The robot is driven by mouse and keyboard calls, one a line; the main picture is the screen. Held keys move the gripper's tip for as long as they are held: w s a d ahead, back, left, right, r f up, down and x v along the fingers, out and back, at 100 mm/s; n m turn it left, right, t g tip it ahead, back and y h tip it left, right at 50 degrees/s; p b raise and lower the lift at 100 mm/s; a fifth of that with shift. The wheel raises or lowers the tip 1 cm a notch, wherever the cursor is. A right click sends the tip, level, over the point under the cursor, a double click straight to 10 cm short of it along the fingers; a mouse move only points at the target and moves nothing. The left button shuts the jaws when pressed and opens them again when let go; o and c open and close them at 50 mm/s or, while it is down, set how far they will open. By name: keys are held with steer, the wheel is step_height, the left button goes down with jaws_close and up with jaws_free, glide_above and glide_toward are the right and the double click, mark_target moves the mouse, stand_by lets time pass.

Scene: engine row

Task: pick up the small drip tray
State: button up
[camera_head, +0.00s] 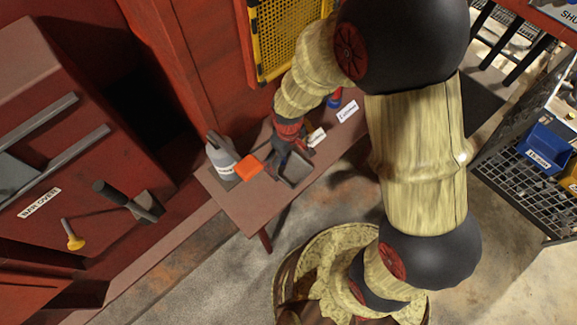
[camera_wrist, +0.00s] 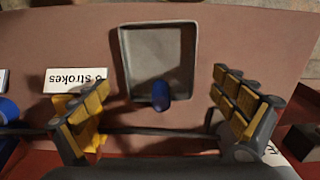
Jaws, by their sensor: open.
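The small drip tray, a shallow grey rectangular tray (camera_wrist: 137,41) with a raised rim, lies on the brown-red table (camera_wrist: 220,35) in the wrist view. In the head view the tray (camera_head: 297,170) shows partly beside my gripper (camera_head: 288,150). In the wrist view my gripper (camera_wrist: 160,88) is open, its yellow-padded fingers wide apart on either side of the tray's near end. No object is held between the fingers. A dark blue rounded thing (camera_wrist: 160,95) overlaps the tray's near edge; I cannot tell whether it lies in the tray or above it.
A white card reading "strokes" (camera_wrist: 75,80) lies left of the tray. In the head view a grey-white bottle (camera_head: 221,157) and an orange block (camera_head: 249,168) stand left of my gripper. A red-and-blue item (camera_head: 334,99) and a label (camera_head: 348,111) are at the far end.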

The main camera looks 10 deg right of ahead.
mark_target(291, 166)
step_height(291, 166, down, 2)
steer(key=shift+f, duration=0.15)
steer(key=shift+c, duration=0.3)
steer(key=c, duration=1.3)
